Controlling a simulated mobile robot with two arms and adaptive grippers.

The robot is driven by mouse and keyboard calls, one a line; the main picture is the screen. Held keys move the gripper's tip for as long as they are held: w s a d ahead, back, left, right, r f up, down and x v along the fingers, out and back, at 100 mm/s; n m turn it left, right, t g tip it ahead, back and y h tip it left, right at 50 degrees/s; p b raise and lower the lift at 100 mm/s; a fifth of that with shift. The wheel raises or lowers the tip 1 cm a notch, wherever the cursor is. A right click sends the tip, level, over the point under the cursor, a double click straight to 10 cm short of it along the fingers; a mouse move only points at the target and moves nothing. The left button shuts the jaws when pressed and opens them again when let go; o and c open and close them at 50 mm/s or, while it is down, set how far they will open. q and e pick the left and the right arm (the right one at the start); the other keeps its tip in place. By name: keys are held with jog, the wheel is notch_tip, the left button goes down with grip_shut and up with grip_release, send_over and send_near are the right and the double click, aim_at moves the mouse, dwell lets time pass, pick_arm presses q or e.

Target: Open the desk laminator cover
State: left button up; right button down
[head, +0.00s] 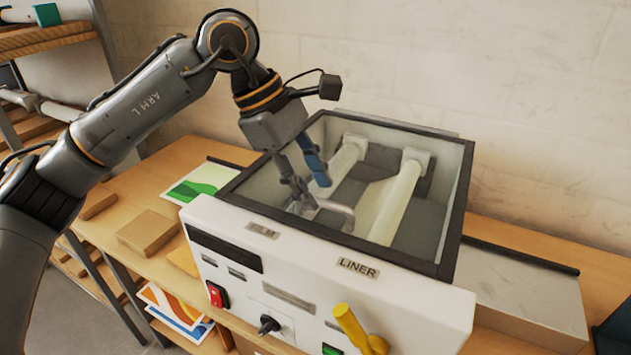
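The desk laminator (400,308) is a white machine on the wooden bench, with FILM and LINER labels on its front. Its cover (330,238) is a clear pane in a dark frame and looks closed over the top. Pale rollers (393,203) show through it. A light grey bent handle (340,209) is near the cover's front middle. My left gripper (313,193) is above the cover with its fingers pointing down, spread apart, close to the handle's left end. I cannot tell whether a finger touches the handle. My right gripper is out of view.
A yellow lever (352,328), a red switch (216,294) and a black knob (268,325) are on the laminator's front. A brown block (147,232) and a green print (202,184) lie to the left. A wall stands close behind.

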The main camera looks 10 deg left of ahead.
pick_arm(q)
jog(key=shift+d+f, duration=0.2)
jog(key=shift+f, duration=0.2)
jog(key=shift+d+f, duration=0.15)
jog(key=shift+f, duration=0.15)
jog(key=shift+c, duration=0.9)
grip_shut()
